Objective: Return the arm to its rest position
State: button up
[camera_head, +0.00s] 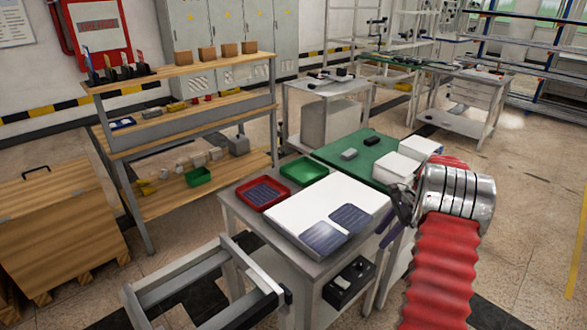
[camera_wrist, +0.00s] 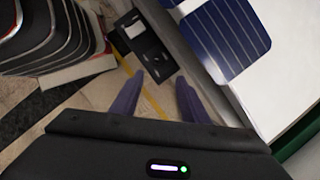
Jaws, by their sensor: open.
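My gripper (camera_head: 391,228) is at the right edge of the table with the white board, partly hidden by my own arm. In the wrist view its two purple fingers (camera_wrist: 157,92) stand apart with nothing between them. My arm, with a red ribbed sleeve, bends at a silver joint on the right side of the head view.
The white board (camera_head: 310,200) carries two blue panels on the table (camera_head: 237,204). A red tray (camera_head: 263,194), a green tray (camera_head: 304,172) and a green mat (camera_head: 341,144) lie beyond. A black box (camera_head: 349,283) sits below. Open floor lies right.

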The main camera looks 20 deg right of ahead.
jog(key=s+a+f+n, duration=0.2)
jog(key=s+f+n, duration=0.1)
jog(key=s+n, duration=0.1)
jog(key=s+a+r+n+t+h, duration=0.1)
jog(key=s+a+r+n, duration=0.5)
jog(key=a, duration=0.7)
jog(key=s+a+r+n+t+h, duration=0.1)
jog(key=s+a+r+n, duration=0.5)
jog(key=a+r, duration=0.5)
jog(key=s+a+r+n+t+h, duration=0.1)
jog(key=s+a+r+n, duration=0.5)
jog(key=a, duration=0.9)
notch_tip(320, 180, up, 3)
jog(key=shift+s+a+f+n+t+h, duration=0.1)
jog(key=shift+s+a+n+t+h, duration=0.35)
jog(key=shift+s, duration=0.2)
jog(key=shift+d, duration=0.1)
jog(key=shift+c, duration=0.5)
